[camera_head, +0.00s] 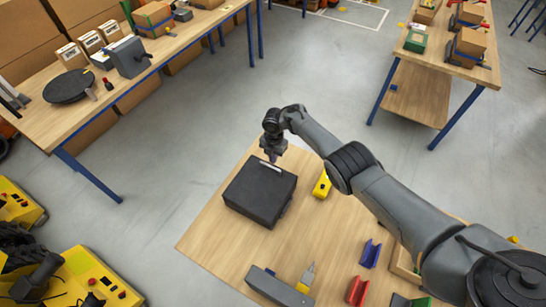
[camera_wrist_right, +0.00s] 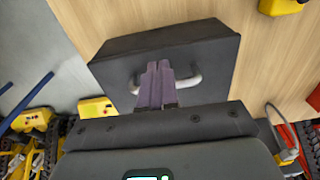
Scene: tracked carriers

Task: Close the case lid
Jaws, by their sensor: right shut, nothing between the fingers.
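The black case (camera_head: 257,197) lies on the wooden table, near its far left part. Its top looks flat, and I see no gap between lid and body at this size. My right gripper (camera_head: 271,157) is shut and empty, pointing down at the case's far edge. In the right wrist view the shut fingers (camera_wrist_right: 158,68) lie in front of the dark case (camera_wrist_right: 205,50). They cover the middle of its pale handle (camera_wrist_right: 188,81). I cannot tell whether they touch it. My left gripper is not in view.
On the same table (camera_head: 222,243) are a yellow item (camera_head: 322,185), a blue holder (camera_head: 370,253), a red holder (camera_head: 357,291) and a yellow-and-grey tool (camera_head: 306,278). A long dark box (camera_head: 277,287) lies near the front. Yellow tracked carriers (camera_head: 95,278) stand at lower left.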

